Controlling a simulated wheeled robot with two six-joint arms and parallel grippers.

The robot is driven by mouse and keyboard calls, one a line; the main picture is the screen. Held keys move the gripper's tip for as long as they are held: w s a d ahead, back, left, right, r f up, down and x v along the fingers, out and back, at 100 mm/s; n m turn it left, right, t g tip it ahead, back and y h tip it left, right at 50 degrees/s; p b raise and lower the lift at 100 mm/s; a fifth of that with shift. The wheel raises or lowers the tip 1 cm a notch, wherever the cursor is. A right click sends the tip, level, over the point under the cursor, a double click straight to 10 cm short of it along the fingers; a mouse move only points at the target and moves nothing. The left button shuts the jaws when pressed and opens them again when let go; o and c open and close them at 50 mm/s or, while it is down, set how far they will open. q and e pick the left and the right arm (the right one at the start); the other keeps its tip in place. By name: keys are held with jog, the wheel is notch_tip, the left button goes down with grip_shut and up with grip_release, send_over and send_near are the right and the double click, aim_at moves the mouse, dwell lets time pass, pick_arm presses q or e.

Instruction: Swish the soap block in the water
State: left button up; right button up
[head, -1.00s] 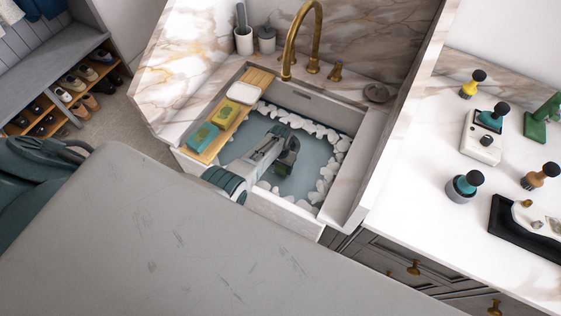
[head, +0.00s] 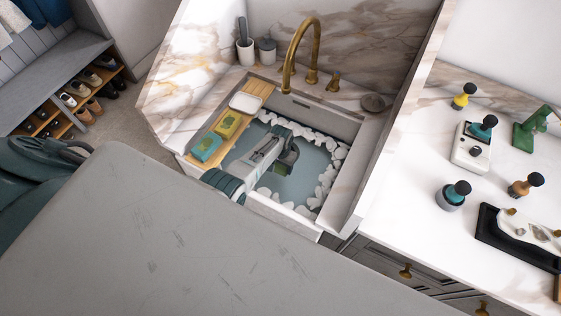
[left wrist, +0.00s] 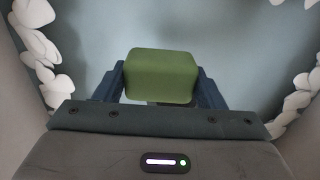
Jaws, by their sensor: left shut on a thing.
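A green soap block (left wrist: 162,76) is held between the two dark fingers of my left gripper (left wrist: 160,88) in the left wrist view. In the head view my left gripper (head: 286,160) reaches down into the sink (head: 345,128), with a little of the green soap block (head: 280,168) showing under it. Blue-grey water (head: 300,183) fills the basin below, with white foam clumps (head: 327,180) along its edges. I cannot tell how deep the soap sits in the water. My right gripper is not in view.
A brass faucet (head: 300,40) arches over the back. Several brushes and tools stand on the right counter (head: 410,190).

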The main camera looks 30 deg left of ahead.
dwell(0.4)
pick_arm(q)
jog(key=shift+r, duration=4.05)
jog(key=shift+w, duration=0.1)
